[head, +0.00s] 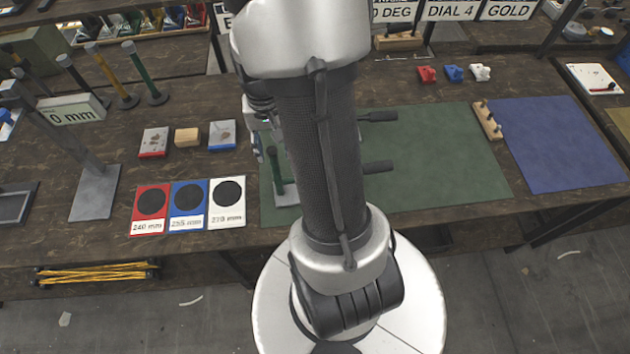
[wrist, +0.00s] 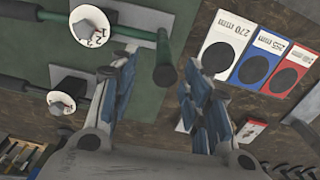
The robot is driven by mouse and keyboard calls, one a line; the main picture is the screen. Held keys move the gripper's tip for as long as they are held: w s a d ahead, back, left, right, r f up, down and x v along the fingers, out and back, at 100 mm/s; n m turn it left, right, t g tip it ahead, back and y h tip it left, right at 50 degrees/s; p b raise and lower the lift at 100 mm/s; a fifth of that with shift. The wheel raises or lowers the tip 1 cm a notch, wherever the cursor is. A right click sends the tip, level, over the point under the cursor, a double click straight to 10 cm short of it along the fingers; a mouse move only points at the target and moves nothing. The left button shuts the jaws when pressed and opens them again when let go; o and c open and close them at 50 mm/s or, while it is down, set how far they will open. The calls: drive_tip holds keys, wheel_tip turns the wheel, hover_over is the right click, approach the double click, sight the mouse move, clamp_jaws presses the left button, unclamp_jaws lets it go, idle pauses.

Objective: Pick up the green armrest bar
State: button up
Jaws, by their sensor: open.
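A green bar (wrist: 165,62) shows in the wrist view, its rounded near end in the gap between my gripper's fingers (wrist: 160,88). The fingers are apart on either side of it, with nothing held; I cannot tell how far below the tips it is. In the head view a dark green post (head: 276,168) stands on a grey base near the left edge of the green mat (head: 440,150), beside my arm; it appears to be the same bar. Another green bar (head: 145,72) stands upright at the back left. My arm hides most of the gripper in the head view.
Two white dials (wrist: 90,27) with dark handles lie close beside the fingers. Red, blue and white cards (head: 188,205) are left of the green mat. A yellow post (head: 112,75) stands at the back left.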

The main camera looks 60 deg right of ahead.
drive_tip(key=f, duration=0.1)
drive_tip(key=f+b, duration=0.1)
drive_tip(key=f, duration=0.2)
drive_tip(key=shift+w+a+f, duration=0.1)
drive_tip(key=shift+w+f, duration=0.1)
drive_tip(key=shift+w, duration=0.05)
drive_tip(key=shift+c, duration=0.5)
clamp_jaws()
